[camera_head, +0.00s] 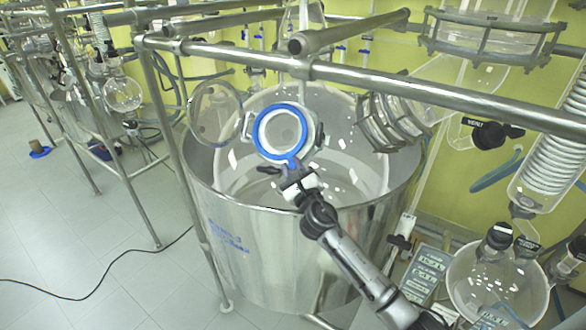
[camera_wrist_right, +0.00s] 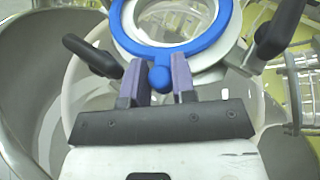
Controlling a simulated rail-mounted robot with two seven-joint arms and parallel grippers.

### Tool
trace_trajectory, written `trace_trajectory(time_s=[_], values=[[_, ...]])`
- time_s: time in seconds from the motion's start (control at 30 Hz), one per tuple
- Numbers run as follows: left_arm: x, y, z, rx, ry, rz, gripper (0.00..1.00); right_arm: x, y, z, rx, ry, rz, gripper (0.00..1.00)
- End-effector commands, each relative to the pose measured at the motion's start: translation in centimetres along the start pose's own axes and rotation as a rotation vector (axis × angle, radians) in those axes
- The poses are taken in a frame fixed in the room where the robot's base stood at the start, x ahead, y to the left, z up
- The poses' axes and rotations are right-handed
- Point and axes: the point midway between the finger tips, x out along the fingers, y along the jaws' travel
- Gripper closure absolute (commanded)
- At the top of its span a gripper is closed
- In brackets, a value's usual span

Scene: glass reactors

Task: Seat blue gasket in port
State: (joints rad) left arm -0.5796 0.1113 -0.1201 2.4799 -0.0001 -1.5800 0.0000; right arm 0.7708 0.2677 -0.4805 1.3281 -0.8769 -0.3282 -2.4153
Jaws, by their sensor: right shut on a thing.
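The blue gasket (camera_head: 264,152) is a ring with a small tab at its lower edge. My right gripper (camera_head: 293,173) is shut on that tab. In the right wrist view the gasket (camera_wrist_right: 205,43) fills the top middle, and the tab sits between the two purple-grey fingers of the gripper (camera_wrist_right: 159,80). The port (camera_head: 318,133) is a round white flange with dark clamp handles on its sides, on the large glass vessel. The gasket lies over or against the port's face in both views; I cannot tell whether it touches. My left gripper is not in view.
The glass vessel (camera_head: 345,180) stands inside a large steel tub (camera_head: 250,250). A metal rail (camera_head: 380,80) crosses above it. A hinged round glass lid (camera_head: 214,113) is left of the port. A round flask (camera_head: 495,280) with black fittings stands at the lower right. The floor at left is mostly clear.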

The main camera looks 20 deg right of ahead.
Motion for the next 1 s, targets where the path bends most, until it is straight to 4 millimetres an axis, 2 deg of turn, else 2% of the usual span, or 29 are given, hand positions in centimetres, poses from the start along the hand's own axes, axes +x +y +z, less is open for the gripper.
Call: trace_trajectory(time_s=[0.03,0.43,0.47,0.5,0.73,1.0], values=[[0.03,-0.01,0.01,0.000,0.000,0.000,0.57,-0.06,-0.01,-0.57,0.002,0.012,-0.001,1.00],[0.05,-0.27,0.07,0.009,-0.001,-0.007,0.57,-0.10,-0.03,-0.82,0.003,0.017,-0.002,1.00],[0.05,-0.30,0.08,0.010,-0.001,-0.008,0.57,-0.10,-0.03,-0.82,0.003,0.017,-0.002,0.72],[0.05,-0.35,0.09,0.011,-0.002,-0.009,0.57,-0.10,-0.04,-0.79,0.003,0.016,-0.002,0.68],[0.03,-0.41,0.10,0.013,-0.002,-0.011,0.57,-0.06,0.03,-0.47,0.002,0.009,0.000,0.46],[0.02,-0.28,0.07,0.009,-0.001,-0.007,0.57,-0.07,0.29,-0.17,0.003,0.003,0.005,0.45]])
